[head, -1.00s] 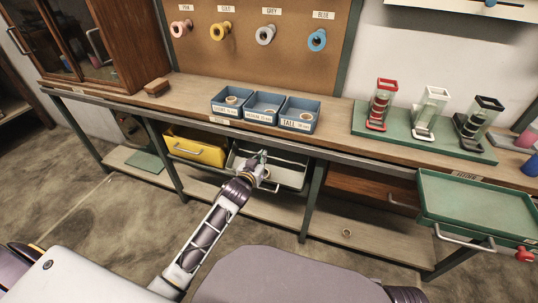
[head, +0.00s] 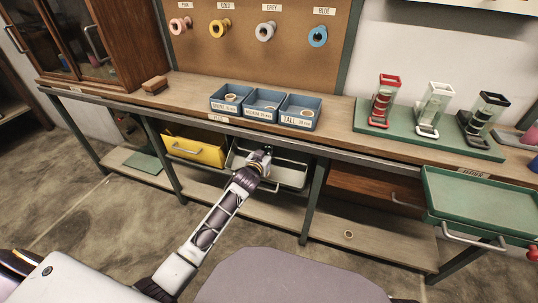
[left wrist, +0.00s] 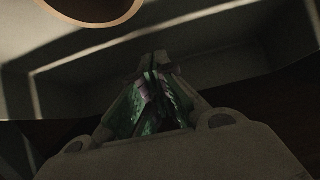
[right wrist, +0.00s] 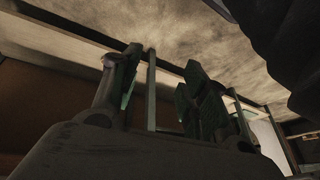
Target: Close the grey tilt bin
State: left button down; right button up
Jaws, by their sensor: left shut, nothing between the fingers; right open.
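The grey tilt bin (head: 292,176) hangs under the workbench, tipped outward with its top open, in the middle of the head view. My left gripper (head: 266,151) is shut and empty at the bin's opening, and my left wrist hides part of its front. In the left wrist view the shut fingers (left wrist: 158,65) show against pale grey walls that look like the bin's inside (left wrist: 225,50). I cannot tell whether the fingertips touch the bin. My right gripper (right wrist: 160,75) is open and empty in the right wrist view, and is out of the head view.
A yellow bin (head: 195,149) stands open to the left of the grey one. The bench edge (head: 240,127) runs above both, with blue trays (head: 262,106) on top. A table leg (head: 312,203) is just right of the grey bin. A green tray (head: 480,200) juts out at right.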

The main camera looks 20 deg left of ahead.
pick_arm(q)
jog(key=shift+w+f+b, duration=0.35)
jog(key=shift+w+f, duration=0.2)
jog(key=shift+f, duration=0.2)
pick_arm(e)
jog(key=shift+x, duration=1)
jog(key=shift+s, duration=0.2)
